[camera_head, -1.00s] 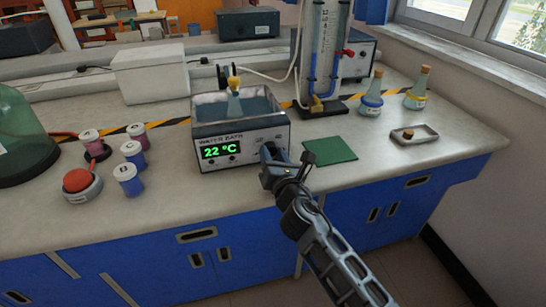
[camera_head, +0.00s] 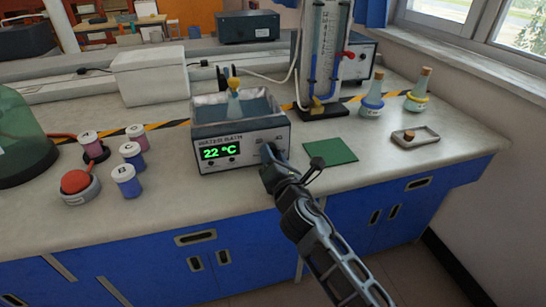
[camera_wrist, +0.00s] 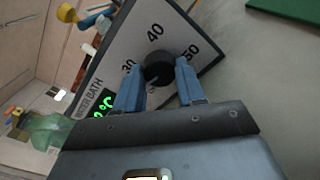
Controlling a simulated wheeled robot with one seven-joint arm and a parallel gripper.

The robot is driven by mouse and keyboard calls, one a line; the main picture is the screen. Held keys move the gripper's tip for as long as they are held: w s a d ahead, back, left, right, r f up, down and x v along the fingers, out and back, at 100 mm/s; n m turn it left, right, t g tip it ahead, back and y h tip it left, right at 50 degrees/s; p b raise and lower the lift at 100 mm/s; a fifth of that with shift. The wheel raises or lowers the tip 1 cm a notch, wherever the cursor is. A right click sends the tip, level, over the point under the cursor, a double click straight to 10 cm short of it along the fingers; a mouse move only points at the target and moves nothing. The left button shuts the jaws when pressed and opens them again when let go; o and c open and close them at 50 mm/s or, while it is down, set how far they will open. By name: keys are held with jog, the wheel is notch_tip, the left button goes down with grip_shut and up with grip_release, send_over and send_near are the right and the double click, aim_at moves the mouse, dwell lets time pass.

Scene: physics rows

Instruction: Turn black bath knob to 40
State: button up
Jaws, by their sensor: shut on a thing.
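The black bath knob (camera_wrist: 158,72) sits on the pale front panel of the water bath (camera_head: 205,133), amid dial marks 30, 40 and 50. In the wrist view the mark 40 is above the knob, 30 to its left and 50 to its right. I cannot clearly read the knob's pointer. My gripper (camera_wrist: 157,68) has a blue finger on either side of the knob and is shut on it. In the head view my gripper (camera_head: 268,154) reaches the panel's right part and hides the knob. The green display (camera_head: 220,153) reads 22 °C.
A flask (camera_head: 234,104) stands in the bath. A green mat (camera_head: 331,152) lies to its right, near a small tray (camera_head: 430,138). Several small jars (camera_head: 127,181) and a red button (camera_head: 75,182) are to the left. A tube stand (camera_head: 325,112) stands behind.

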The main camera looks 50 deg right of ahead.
jog(key=o, duration=1)
jog(key=shift+o, duration=0.2)
jog(key=shift+s+a, duration=0.1)
jog(key=shift+b+v, duration=0.7)
jog(key=shift+v, duration=3.1)
